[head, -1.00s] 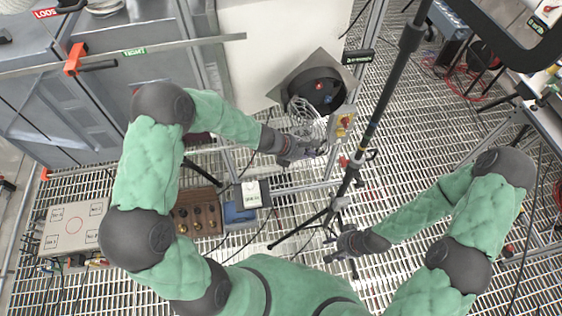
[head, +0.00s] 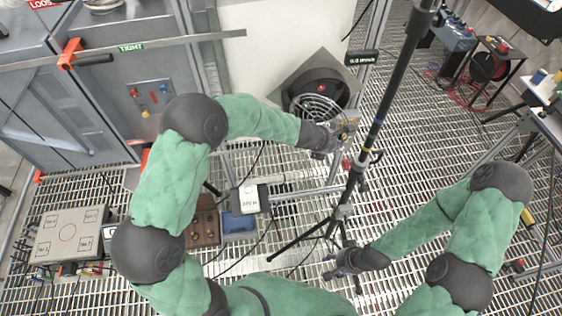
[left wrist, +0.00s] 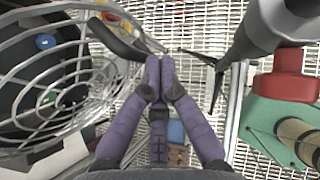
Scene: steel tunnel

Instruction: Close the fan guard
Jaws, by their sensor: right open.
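The round black fan (head: 327,84) sits in a square grey plate at the upper middle of the head view. Its wire fan guard (head: 318,108) stands ajar, overlapping the lower part of the fan. In the left wrist view the guard (left wrist: 62,82) fills the left side, with the dark fan behind it. My left gripper (head: 340,137) is just below and right of the guard. In the left wrist view its fingertips (left wrist: 160,70) are together with nothing seen between them, beside a black curved handle (left wrist: 118,38). My right gripper (head: 338,268) is open and empty, low in the head view.
A black tripod pole (head: 377,125) rises right of my left gripper, its legs spread on the grating. A yellow switch box (head: 346,128) is close to the left gripper. Grey cabinets (head: 100,100) stand left; a button box (head: 68,234) lies lower left.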

